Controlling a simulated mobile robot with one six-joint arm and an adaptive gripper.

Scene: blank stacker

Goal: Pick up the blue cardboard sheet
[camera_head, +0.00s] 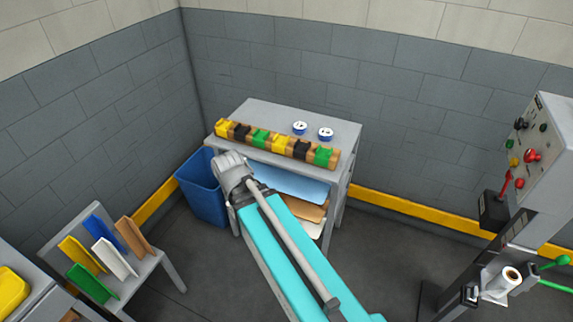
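A light blue flat sheet (290,185) lies on an upper shelf under the top of the grey table (343,128). My arm hides its left part.
Brown sheets (308,210) and a white sheet (312,228) lie on lower shelves. A row of coloured blocks (262,138) and two tape rolls (300,128) sit on the table. A blue bin (203,190) stands left. A control machine (535,150) stands right, with open floor between.

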